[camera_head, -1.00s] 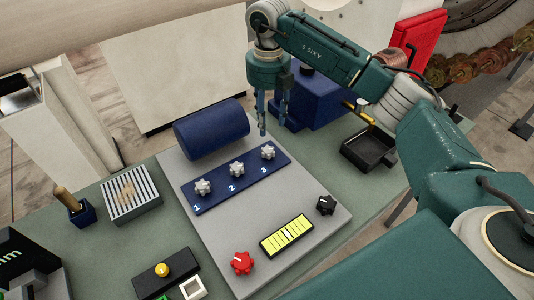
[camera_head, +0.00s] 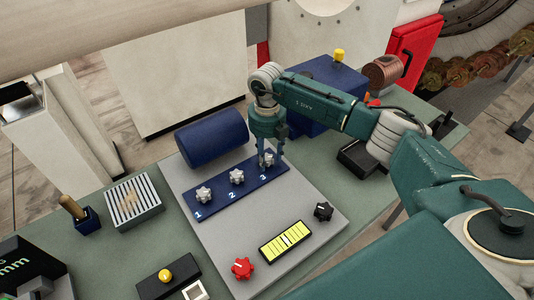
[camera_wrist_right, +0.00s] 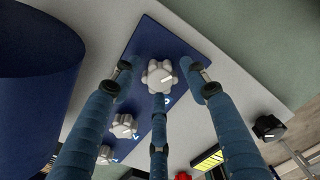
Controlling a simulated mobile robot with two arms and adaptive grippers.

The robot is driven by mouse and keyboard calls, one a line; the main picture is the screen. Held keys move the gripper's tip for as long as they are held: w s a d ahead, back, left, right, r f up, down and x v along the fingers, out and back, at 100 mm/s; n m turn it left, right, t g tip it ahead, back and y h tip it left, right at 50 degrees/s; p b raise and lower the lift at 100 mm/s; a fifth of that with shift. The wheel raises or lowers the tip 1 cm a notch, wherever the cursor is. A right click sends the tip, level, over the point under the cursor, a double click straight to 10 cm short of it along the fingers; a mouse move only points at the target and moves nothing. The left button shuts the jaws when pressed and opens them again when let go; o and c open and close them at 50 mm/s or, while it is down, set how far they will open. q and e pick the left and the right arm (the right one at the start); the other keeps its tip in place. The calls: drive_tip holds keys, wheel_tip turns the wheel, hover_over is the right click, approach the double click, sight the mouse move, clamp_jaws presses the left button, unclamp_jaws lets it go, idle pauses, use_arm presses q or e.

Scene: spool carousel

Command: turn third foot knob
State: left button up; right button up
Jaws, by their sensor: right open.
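The third foot knob (camera_head: 267,158) is a light grey lobed knob at the right end of a blue strip (camera_head: 220,204) numbered 1, 2 and 3. In the right wrist view the knob (camera_wrist_right: 159,76) sits between the spread fingers, with its pale pointer line visible. My right gripper (camera_head: 269,162) is open, pointing down around the third knob; I cannot tell whether any finger touches it. Knob 2 (camera_head: 236,176) and knob 1 (camera_head: 204,194) are the same kind, to its left. My left gripper is not in view.
A dark blue cylinder (camera_head: 212,138) lies behind the strip. A red knob (camera_head: 242,268), a yellow-green gauge (camera_head: 286,240) and a black knob (camera_head: 323,211) are on the front of the grey panel. A blue box (camera_head: 325,95) stands behind my right gripper.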

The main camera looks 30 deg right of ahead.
drive_tip(key=shift+c, duration=0.3)
clamp_jaws()
